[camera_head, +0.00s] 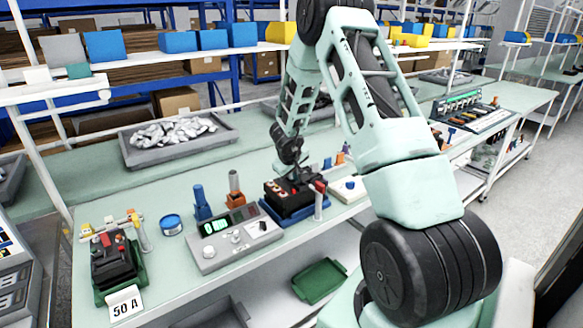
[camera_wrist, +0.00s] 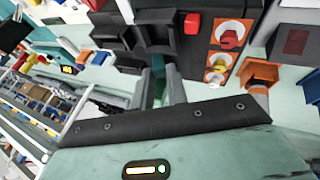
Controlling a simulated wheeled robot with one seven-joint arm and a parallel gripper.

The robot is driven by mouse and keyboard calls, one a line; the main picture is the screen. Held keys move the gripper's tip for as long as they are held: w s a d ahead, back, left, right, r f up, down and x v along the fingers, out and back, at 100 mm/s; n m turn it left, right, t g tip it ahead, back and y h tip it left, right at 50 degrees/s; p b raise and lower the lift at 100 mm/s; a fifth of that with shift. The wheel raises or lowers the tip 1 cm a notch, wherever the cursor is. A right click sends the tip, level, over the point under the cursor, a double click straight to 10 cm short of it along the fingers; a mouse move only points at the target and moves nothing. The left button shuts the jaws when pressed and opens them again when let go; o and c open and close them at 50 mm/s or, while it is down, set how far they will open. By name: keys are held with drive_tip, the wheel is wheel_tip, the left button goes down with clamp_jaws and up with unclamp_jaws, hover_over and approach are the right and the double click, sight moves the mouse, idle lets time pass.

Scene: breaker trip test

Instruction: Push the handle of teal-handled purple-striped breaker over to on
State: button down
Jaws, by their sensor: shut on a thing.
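A dark breaker (camera_head: 290,203) sits in a blue base on the bench, below the end of my arm. In the wrist view the dark breaker body (camera_wrist: 125,38) fills the upper middle. My gripper (camera_wrist: 160,76) is at the breaker, its fingers close together and shut on the handle, which they largely hide. In the head view my gripper (camera_head: 294,179) is over the breaker's top.
A grey meter box (camera_head: 236,243) stands left of the breaker, with blue and orange pieces behind it. Another breaker (camera_head: 116,257) in a green base stands at the far left by a "50 A" card (camera_head: 123,304). A grey tray (camera_head: 140,158) is behind.

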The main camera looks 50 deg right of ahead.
drive_tip(key=y+p, duration=0.1)
drive_tip(key=p, duration=0.1)
drive_tip(key=d+r+p, duration=0.1)
drive_tip(key=p, duration=0.1)
drive_tip(key=shift+s+d+r+y, duration=0.15)
drive_tip(key=shift+s+d+y, duration=0.15)
drive_tip(key=shift+y, duration=0.1)
drive_tip(key=shift+s+d+f+m+t+y, duration=0.1)
drive_tip(key=shift+d+f+m+t+y, duration=0.1)
drive_tip(key=shift+d+m+t+y, duration=0.4)
drive_tip(key=y+b, duration=0.1)
drive_tip(key=d+y+b, duration=0.1)
drive_tip(key=d+f+y+b, duration=0.1)
drive_tip(key=shift+s+d+y, duration=0.15)
drive_tip(key=shift+s+y, duration=0.1)
drive_tip(key=shift+y, duration=0.05)
drive_tip(key=y+b, duration=0.1)
drive_tip(key=b, duration=0.1)
drive_tip(key=d+t+y+b, duration=0.1)
drive_tip(key=shift+s+d+f+m+y+b, duration=0.15)
drive_tip(key=shift+d+f+m+y+b, duration=0.05)
drive_tip(key=shift+m+y+b, duration=0.2)
drive_tip(key=shift+b, duration=0.3)
drive_tip(key=shift+d+r+y, duration=0.1)
drive_tip(key=shift+y, duration=0.2)
drive_tip(key=c, duration=1.4)
unclamp_jaws()
